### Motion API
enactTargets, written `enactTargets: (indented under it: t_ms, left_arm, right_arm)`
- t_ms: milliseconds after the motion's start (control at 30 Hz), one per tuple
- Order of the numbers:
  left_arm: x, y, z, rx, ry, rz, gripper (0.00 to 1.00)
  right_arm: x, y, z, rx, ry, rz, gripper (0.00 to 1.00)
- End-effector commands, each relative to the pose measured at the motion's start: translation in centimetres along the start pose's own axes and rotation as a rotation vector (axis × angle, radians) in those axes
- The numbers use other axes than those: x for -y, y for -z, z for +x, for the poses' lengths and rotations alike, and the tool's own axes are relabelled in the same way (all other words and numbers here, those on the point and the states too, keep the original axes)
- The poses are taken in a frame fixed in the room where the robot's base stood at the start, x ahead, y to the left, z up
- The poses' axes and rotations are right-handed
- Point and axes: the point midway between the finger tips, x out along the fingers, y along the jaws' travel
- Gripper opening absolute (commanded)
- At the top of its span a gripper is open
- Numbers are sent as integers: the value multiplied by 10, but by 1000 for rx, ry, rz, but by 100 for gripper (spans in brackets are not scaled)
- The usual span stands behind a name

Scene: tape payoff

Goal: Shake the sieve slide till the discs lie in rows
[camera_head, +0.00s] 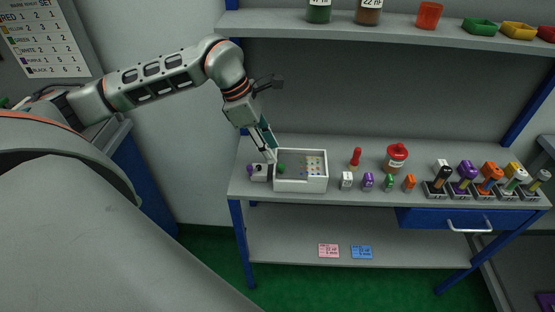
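A white-walled tray (301,189) stands at the left end of the workbench top. It has a grey bed inside, with small coloured discs or dots (314,166) at its right side; whether they are in rows is too small to tell for sure. A white and dark block with a purple end (259,172) sits at the tray's left wall, and a green piece (281,169) shows just inside that wall. My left gripper (268,157) points down just above the tray's left end, near the block. Its fingers are too small to tell whether they touch or hold anything. My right gripper is not in view.
Right of the tray stand a red pawn-like piece (355,158), a red-lidded jar (396,158) and small coloured blocks. Several stamp-like tools (491,178) stand in holders further right. A shelf (370,24) with jars and bins hangs above.

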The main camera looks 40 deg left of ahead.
Motion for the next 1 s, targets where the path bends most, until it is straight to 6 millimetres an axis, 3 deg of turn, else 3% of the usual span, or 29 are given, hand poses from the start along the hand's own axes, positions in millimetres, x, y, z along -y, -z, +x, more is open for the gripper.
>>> enactTargets:
  t_ms: [300, 700, 733, 833, 1000]
  left_arm:
    - [1, 0, 45, 1, 4, -1, 32]
    - [1, 0, 54, 1, 2, -2, 32]
    - [1, 0, 54, 1, 2, -1, 29]
    - [1, 0, 54, 1, 2, -1, 3]
    - [1, -1, 54, 2, 2, -1, 0]
  right_arm:
    - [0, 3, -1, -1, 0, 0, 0]
    - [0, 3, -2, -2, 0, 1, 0]
    - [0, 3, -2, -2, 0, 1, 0]
    - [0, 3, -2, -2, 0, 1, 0]
    - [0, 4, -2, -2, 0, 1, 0]
